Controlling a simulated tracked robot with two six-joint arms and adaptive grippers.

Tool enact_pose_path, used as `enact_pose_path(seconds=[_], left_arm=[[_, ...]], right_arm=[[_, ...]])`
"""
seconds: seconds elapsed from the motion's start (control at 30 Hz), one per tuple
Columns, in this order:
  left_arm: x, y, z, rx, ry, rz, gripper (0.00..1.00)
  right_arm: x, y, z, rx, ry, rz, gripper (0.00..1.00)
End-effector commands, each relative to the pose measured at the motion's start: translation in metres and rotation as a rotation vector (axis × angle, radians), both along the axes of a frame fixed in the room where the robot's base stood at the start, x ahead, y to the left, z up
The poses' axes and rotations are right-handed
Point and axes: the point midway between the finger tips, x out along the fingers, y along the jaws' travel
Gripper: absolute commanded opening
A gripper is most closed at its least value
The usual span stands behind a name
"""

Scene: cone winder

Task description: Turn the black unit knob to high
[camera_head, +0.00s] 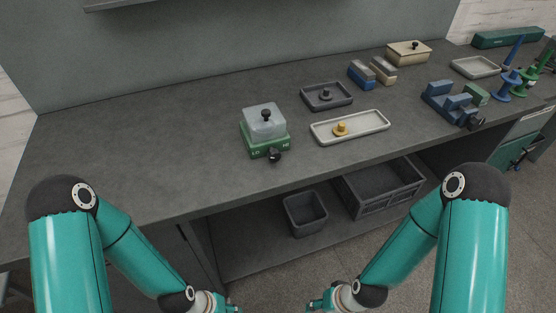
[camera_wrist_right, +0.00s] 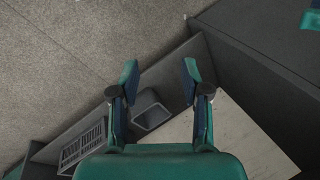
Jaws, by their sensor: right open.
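The black unit knob (camera_head: 274,155) sits low on the front of a small green unit (camera_head: 257,145) with a clear lidded top (camera_head: 264,122). LO is marked left of the knob and HI to its right. The knob's pointer direction is too small to tell. My right gripper (camera_head: 314,305) is at the bottom edge of the head view, below and in front of the bench, away from the knob. In the right wrist view it is open and empty (camera_wrist_right: 158,85). My left gripper (camera_head: 232,308) is mostly cut off at the bottom edge, also apart from the unit.
A grey tray with a yellow knobbed piece (camera_head: 341,129) and a dark tray (camera_head: 326,101) lie right of the unit. A blue fixture (camera_head: 450,103) stands farther right. A bin (camera_head: 305,213) and crate (camera_head: 380,187) sit under the bench. The bench's left part is clear.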

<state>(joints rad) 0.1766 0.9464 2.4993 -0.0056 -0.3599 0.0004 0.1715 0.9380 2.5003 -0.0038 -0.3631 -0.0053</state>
Motion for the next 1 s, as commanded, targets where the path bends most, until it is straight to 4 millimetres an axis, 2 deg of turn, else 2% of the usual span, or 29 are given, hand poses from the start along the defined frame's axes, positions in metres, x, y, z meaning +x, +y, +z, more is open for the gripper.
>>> enact_pose_path(seconds=[0.13,0.27,0.37,0.4,0.5,0.63,0.7,0.8,0.9,1.0], left_arm=[[0.000,0.000,-0.027,0.000,0.000,0.000,0.40],[0.000,0.000,-0.067,0.000,0.000,0.000,0.40],[0.000,0.000,-0.106,0.000,0.000,0.000,0.40],[0.000,0.000,-0.121,0.000,0.000,0.000,0.40],[0.000,0.000,-0.159,0.000,0.000,0.000,0.40],[0.000,0.000,-0.199,0.000,0.000,0.000,0.40],[0.000,0.000,-0.215,0.000,0.000,0.000,0.40],[0.000,0.000,-0.230,0.000,0.000,0.000,0.40],[0.000,0.000,-0.236,0.000,-0.001,0.000,0.40],[0.000,0.000,-0.234,0.000,-0.001,0.000,0.40]], right_arm=[[0.032,0.002,-0.004,-0.026,-0.126,0.042,0.47],[0.084,0.007,0.006,-0.073,-0.362,0.120,0.47],[0.129,0.016,0.031,-0.124,-0.607,0.193,0.47],[0.144,0.021,0.045,-0.146,-0.712,0.222,0.47],[0.171,0.034,0.089,-0.202,-0.968,0.279,0.47],[0.180,0.047,0.149,-0.270,-1.262,0.315,0.47],[0.177,0.051,0.177,-0.301,-1.387,0.319,0.47],[0.169,0.053,0.208,-0.335,-1.517,0.315,0.47],[0.162,0.053,0.228,-0.357,-1.591,0.306,0.47],[0.161,0.053,0.238,-0.368,-1.619,0.303,0.47]])
